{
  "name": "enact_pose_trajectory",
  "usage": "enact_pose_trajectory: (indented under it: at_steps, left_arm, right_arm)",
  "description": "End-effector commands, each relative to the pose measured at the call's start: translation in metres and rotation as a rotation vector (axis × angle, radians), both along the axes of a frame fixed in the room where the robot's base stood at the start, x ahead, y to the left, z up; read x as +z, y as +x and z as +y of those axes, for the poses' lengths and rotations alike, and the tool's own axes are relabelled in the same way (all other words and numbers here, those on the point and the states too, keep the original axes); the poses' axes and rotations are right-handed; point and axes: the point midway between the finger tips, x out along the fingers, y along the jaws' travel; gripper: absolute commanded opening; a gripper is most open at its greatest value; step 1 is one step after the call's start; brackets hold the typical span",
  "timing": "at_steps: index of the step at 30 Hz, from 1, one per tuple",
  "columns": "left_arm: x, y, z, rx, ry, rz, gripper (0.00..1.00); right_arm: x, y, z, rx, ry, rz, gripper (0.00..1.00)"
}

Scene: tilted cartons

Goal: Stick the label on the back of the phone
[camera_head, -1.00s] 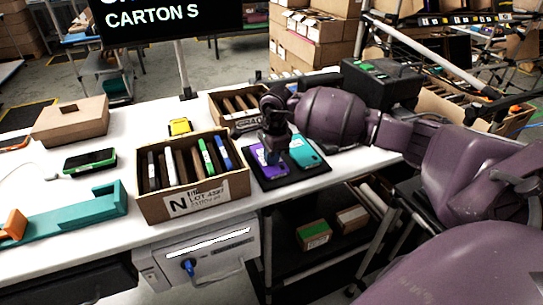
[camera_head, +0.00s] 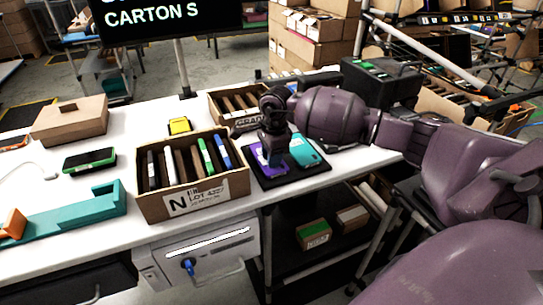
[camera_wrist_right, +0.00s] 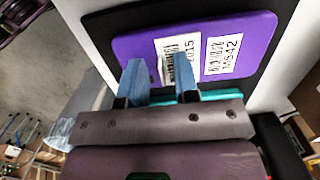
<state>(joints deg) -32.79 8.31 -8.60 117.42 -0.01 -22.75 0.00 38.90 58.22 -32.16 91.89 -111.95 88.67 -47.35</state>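A purple phone (camera_head: 261,157) lies back up on a black mat (camera_head: 291,180), beside a teal phone (camera_head: 304,152). In the right wrist view the purple phone (camera_wrist_right: 262,33) carries a white label marked MS-42 (camera_wrist_right: 223,56). A second white label with a barcode (camera_wrist_right: 167,48) lies slightly tilted beside it, apparently flat on the phone; one finger covers part of it. My right gripper (camera_wrist_right: 161,66) is over the purple phone's edge, with its two blue fingers apart and nothing visibly held between them. The head view shows the right gripper (camera_head: 273,158) from above. My left gripper is not in view.
A carton marked N (camera_head: 207,198) with several upright devices stands left of the mat. Another carton (camera_head: 239,101) is behind it.

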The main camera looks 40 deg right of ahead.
Motion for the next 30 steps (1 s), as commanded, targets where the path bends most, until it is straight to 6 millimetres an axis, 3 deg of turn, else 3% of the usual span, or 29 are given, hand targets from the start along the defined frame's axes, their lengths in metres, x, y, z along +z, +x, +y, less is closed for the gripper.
enact_pose_trajectory:
  at_steps: [5,21,30]
  left_arm:
    - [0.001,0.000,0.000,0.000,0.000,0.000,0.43]
    - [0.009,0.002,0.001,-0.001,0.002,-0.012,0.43]
    - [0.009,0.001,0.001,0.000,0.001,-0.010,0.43]
  right_arm:
    - [0.004,0.000,-0.001,0.000,-0.001,-0.002,0.30]
    - [0.093,-0.001,-0.007,0.000,-0.002,-0.004,0.30]
    - [0.111,-0.002,-0.008,0.001,0.000,-0.002,0.30]
